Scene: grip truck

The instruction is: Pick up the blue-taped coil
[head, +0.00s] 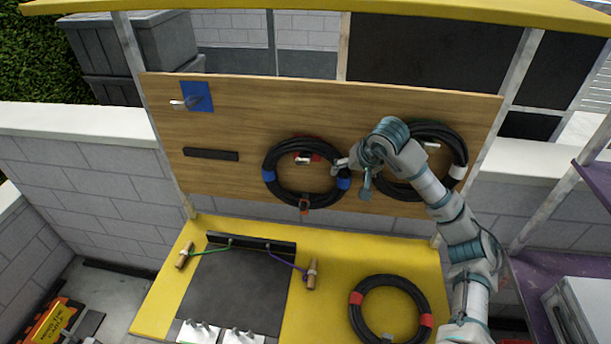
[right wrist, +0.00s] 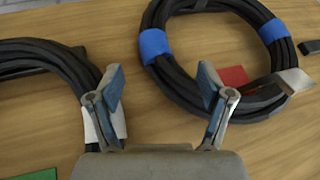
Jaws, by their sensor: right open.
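The blue-taped coil (head: 269,175) is a black cable ring with blue tape on its left and right sides. It hangs on the wooden board, and it also shows at the upper right of the right wrist view (right wrist: 154,43). My right gripper (head: 352,173) is at the coil's right side, in front of the board. My left gripper is out of view.
A white-taped coil (head: 458,172) hangs on the wooden board (head: 235,130) at the right, partly behind my right arm. A red-taped coil (head: 356,298) lies on the yellow table (head: 330,235). A purple shelf (head: 535,275) stands at the right.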

